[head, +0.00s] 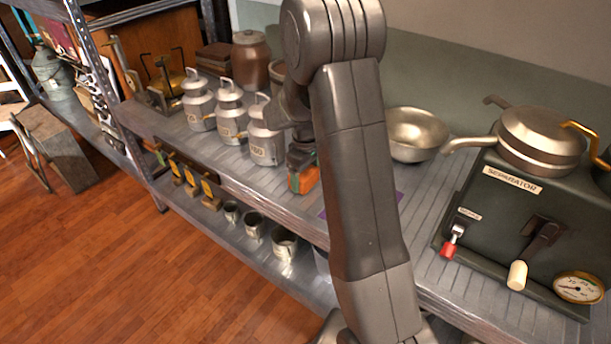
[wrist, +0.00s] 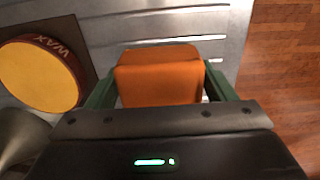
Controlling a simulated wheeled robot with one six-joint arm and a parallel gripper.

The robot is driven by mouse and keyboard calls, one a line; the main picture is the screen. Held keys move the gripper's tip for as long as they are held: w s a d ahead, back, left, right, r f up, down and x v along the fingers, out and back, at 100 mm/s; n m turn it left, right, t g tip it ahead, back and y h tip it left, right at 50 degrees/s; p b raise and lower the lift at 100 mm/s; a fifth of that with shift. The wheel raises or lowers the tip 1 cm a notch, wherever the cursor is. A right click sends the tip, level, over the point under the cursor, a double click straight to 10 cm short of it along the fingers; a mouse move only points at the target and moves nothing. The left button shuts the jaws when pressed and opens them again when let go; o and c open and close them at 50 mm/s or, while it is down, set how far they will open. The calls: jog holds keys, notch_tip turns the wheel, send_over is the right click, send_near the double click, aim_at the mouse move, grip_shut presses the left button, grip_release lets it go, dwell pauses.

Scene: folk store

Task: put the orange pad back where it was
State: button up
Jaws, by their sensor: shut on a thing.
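The orange pad (wrist: 160,80) is a block with rounded edges, held between the two green fingers of my gripper (wrist: 158,88) in the wrist view. In the head view the pad (head: 308,180) shows as a small orange patch at the end of my gripper (head: 302,170), over the front part of the upper shelf (head: 240,178). I cannot tell whether the pad touches the shelf. My arm hides part of the shelf to the right of it.
A round yellow wax tin (wrist: 38,75) on a dark square is left of the pad in the wrist view. Lidded cans (head: 265,145) stand close behind my gripper. A metal bowl (head: 415,135) and a separator machine (head: 520,215) are to the right. The shelf's front edge is near.

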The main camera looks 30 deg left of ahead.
aim_at(305, 172)
jog(key=shift+f, duration=0.15)
jog(key=shift+f, duration=0.15)
jog(key=o, duration=1)
jog(key=shift+c, duration=0.2)
notch_tip(305, 172, up, 12)
jog(key=p, duration=0.1)
jog(key=shift+r, duration=0.2)
jog(key=shift+f, duration=0.15)
notch_tip(305, 172, down, 11)
jog(key=shift+f+b, duration=0.2)
jog(key=shift+b, duration=0.35)
jog(key=shift+r, duration=1.65)
